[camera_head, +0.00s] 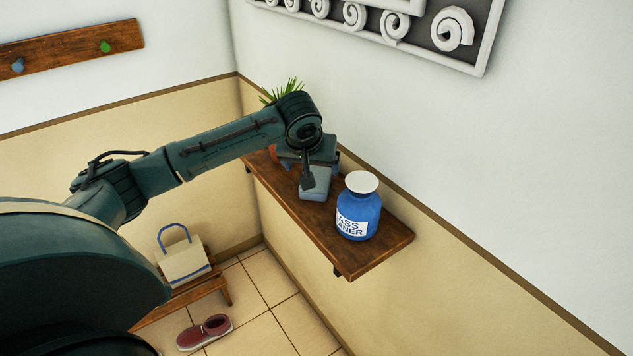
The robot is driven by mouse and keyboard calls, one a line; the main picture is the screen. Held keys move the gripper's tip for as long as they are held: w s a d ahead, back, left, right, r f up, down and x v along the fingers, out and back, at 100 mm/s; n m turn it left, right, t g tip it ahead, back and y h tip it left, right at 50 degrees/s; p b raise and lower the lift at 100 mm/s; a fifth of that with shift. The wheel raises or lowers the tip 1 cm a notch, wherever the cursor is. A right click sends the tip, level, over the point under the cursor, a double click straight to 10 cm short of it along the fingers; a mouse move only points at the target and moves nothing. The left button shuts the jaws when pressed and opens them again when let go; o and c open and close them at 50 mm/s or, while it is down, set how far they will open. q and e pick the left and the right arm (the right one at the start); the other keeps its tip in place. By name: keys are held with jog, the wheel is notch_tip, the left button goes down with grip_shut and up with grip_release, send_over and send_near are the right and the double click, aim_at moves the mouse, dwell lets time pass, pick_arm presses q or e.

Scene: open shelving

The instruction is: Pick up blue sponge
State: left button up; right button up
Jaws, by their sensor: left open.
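The blue sponge (318,190) is a small grey-blue block lying on the brown wooden shelf (375,252). My left arm reaches in from the left over the shelf. My left gripper (308,184) points down at the sponge, with a dark finger in front of its upper part. The gripper is open. I cannot tell whether the fingers touch the sponge or straddle it. Part of the sponge is hidden by the finger. My right gripper is not in view.
A blue glass cleaner bottle (358,212) with a white top stands close to the right of the sponge. A potted plant (283,91) is behind my wrist at the shelf's far end. A bag (183,264) on a low bench and a red shoe (205,332) are below.

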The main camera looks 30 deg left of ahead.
aim_at(316, 178)
pick_arm(q)
jog(key=shift+d+p+x, duration=0.2)
jog(key=shift+p+x, duration=0.15)
jog(key=shift+x, duration=2.7)
jog(key=shift+c, duration=0.6)
jog(key=shift+s, duration=0.1)
jog(key=c, duration=1)
notch_tip(316, 178, up, 10)
jog(key=shift+r+b, duration=0.1)
jog(key=shift+b, duration=0.25)
jog(key=shift+c, duration=0.2)
